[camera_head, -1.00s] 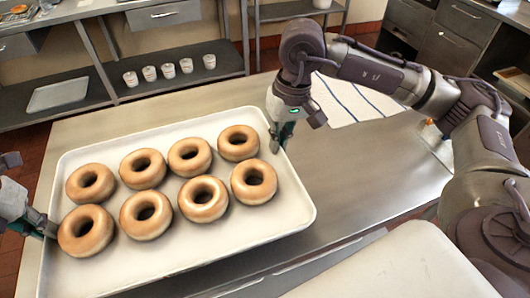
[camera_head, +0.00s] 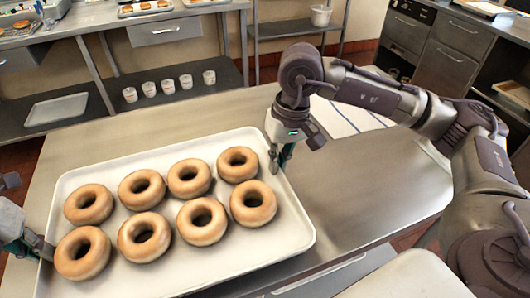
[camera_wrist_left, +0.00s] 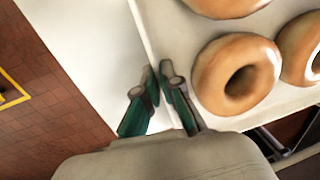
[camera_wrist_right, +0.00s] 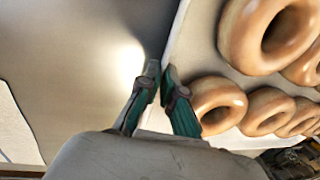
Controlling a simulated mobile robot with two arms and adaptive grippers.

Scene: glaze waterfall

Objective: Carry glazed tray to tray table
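A white tray (camera_head: 285,238) holds several glazed ring donuts (camera_head: 202,221) in two rows. It is at the front left of the head view, above or on the steel table. My left gripper (camera_head: 44,248) is at the tray's left edge. In the left wrist view its fingers (camera_wrist_left: 162,80) are nearly together, with the tray rim (camera_wrist_left: 150,38) between the tips. My right gripper (camera_head: 279,160) is at the tray's right edge. In the right wrist view its fingers (camera_wrist_right: 161,75) pinch the tray rim (camera_wrist_right: 176,38). I cannot tell whether the tray's underside touches the table.
The steel table (camera_head: 362,196) is bare right of the tray, with a striped cloth (camera_head: 345,118) at its back. Behind, a shelf holds several small white cups (camera_head: 167,86) and a flat tray (camera_head: 56,108). The floor shows at left.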

